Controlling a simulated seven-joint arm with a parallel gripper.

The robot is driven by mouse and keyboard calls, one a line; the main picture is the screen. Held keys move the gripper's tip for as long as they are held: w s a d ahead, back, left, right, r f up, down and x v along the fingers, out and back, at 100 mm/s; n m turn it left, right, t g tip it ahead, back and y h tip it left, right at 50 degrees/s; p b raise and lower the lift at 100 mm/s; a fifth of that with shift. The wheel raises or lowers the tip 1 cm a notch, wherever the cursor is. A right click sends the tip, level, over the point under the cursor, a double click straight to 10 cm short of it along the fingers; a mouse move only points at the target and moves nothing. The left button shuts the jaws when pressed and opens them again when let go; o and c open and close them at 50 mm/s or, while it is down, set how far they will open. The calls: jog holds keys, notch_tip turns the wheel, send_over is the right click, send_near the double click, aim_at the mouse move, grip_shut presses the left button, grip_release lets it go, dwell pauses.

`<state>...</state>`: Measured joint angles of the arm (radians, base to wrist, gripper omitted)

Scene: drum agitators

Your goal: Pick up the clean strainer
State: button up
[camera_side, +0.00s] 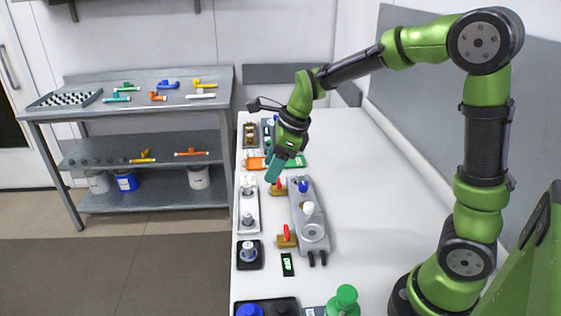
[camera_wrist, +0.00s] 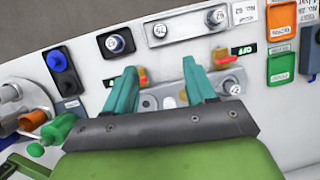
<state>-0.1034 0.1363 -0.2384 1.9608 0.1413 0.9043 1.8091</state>
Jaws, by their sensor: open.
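My gripper (camera_side: 273,174) hangs above the bench near the far end of the grey fixture. In the wrist view my gripper (camera_wrist: 160,70) shows two teal fingers spread apart, with nothing between them. A white tray (camera_side: 241,227) holding metallic fittings lies at the left bench edge; the white tray (camera_wrist: 174,41) is beyond the fingers in the wrist view. A black tray (camera_side: 240,264) with one metallic fitting (camera_side: 249,250) lies nearer the side camera. I cannot tell which small part is the clean strainer; label text is too small to read.
An orange tray (camera_side: 255,163) and green tray (camera_side: 297,160) lie farther along. A green object (camera_side: 344,300) stands at the front. The bench right of the fixture (camera_side: 370,190) is clear.

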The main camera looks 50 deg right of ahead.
jog(key=m, duration=0.2)
send_near(247, 213)
jog(key=x, duration=0.8)
jog(key=shift+a+f, duration=0.1)
jog(key=shift+f, duration=0.3)
grip_shut()
